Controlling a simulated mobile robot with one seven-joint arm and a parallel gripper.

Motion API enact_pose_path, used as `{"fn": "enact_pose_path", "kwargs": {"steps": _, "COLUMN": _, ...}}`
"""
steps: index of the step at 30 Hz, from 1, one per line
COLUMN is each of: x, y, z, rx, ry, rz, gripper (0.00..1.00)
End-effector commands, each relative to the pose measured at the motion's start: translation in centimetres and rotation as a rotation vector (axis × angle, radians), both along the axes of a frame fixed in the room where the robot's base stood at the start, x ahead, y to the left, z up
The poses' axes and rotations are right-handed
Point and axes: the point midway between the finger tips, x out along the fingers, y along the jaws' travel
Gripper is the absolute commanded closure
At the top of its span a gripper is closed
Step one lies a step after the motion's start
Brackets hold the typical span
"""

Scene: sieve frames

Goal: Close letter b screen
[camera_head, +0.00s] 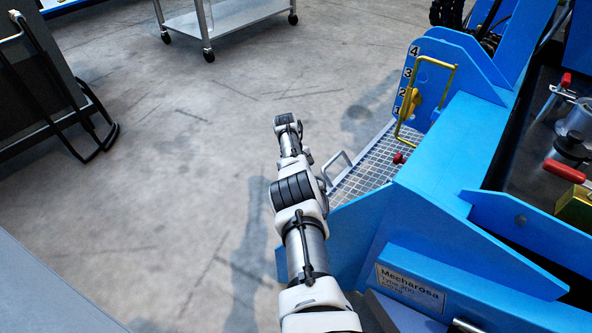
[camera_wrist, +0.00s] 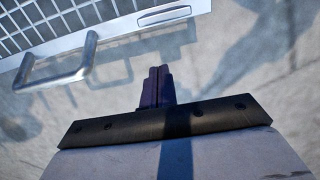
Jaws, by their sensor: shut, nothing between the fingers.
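A wire-mesh screen (camera_head: 367,168) juts out from the side of the blue machine, with a grey bar handle (camera_head: 333,167) on its outer edge. In the wrist view the screen's pale frame (camera_wrist: 120,27) and mesh cross the top left, and the handle (camera_wrist: 58,66) is at the left. A blank-looking plate (camera_wrist: 164,16) is on the frame; I can read no letter b. My gripper (camera_wrist: 158,70) has its fingers together and empty, to the right of the handle and apart from it in the picture. In the head view my arm hides the fingers.
The blue machine (camera_head: 440,160) fills the right, with a numbered plate (camera_head: 425,75), a yellow handle (camera_head: 450,85) and a red knob (camera_head: 398,158) near the screen. A metal cart (camera_head: 222,18) stands at the back. The concrete floor (camera_head: 170,150) to the left is clear.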

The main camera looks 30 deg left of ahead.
Motion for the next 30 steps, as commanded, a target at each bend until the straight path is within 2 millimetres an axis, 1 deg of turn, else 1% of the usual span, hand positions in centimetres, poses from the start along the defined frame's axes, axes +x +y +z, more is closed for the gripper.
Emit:
{"fn": "enact_pose_path", "kwargs": {"steps": 1, "x": 0.0, "y": -0.4, "z": 0.8, "rx": 0.000, "ry": 0.000, "rz": -0.001, "gripper": 1.00}}
{"fn": "enact_pose_path", "kwargs": {"steps": 2, "x": -0.1, "y": -0.6, "z": 0.9, "rx": -0.001, "ry": 0.000, "rz": -0.001, "gripper": 1.00}}
{"fn": "enact_pose_path", "kwargs": {"steps": 15, "x": -0.8, "y": -3.4, "z": 1.1, "rx": 0.000, "ry": 0.001, "rz": -0.001, "gripper": 1.00}}
{"fn": "enact_pose_path", "kwargs": {"steps": 20, "x": -0.9, "y": -3.7, "z": 1.0, "rx": 0.000, "ry": 0.001, "rz": 0.000, "gripper": 1.00}}
{"fn": "enact_pose_path", "kwargs": {"steps": 30, "x": -0.9, "y": -3.8, "z": 1.0, "rx": 0.000, "ry": 0.000, "rz": 0.000, "gripper": 1.00}}
